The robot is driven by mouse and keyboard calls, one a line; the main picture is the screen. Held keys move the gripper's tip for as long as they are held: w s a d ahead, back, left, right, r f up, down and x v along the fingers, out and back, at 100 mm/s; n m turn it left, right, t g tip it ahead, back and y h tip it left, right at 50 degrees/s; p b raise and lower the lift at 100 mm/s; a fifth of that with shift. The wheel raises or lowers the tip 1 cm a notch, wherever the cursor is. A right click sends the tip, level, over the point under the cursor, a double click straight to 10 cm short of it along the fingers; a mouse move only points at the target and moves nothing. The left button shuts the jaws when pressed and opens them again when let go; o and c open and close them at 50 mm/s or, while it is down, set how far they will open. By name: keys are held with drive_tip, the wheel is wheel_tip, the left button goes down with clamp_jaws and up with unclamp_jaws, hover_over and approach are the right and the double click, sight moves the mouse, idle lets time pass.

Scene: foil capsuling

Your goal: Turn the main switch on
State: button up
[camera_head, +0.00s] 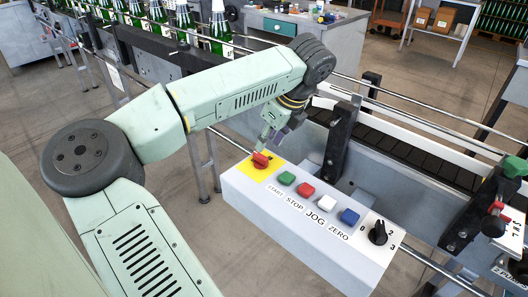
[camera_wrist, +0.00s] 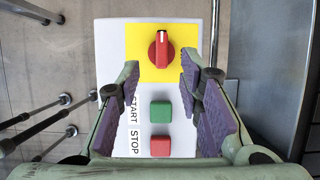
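The main switch is a red rotary knob (camera_wrist: 161,50) on a yellow plate (camera_wrist: 184,68) at the far end of the control box (camera_head: 305,243). In the wrist view its handle stands upright in the picture, with a white mark at the top. In the head view the red knob (camera_head: 260,160) is partly hidden by my gripper (camera_head: 273,140), which hangs close over it. In the wrist view my gripper (camera_wrist: 160,78) is open, its purple-padded fingers spread either side of the plate's lower part. Nothing is between the fingertips. I cannot tell their exact height above the plate.
The box also carries a green button (camera_head: 286,178), a red button (camera_head: 306,189), a white button (camera_head: 327,201), a blue button (camera_head: 349,216) and a black selector (camera_head: 378,233). A railed conveyor (camera_head: 400,150) runs behind it. Green bottles (camera_head: 218,30) stand at the back left.

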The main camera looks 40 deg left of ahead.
sight(261, 156)
drive_tip(key=x, duration=0.6)
drive_tip(key=shift+w+f+b, duration=0.1)
drive_tip(key=shift+f+b, duration=0.25)
drive_tip(key=shift+f, duration=0.05)
clamp_jaws()
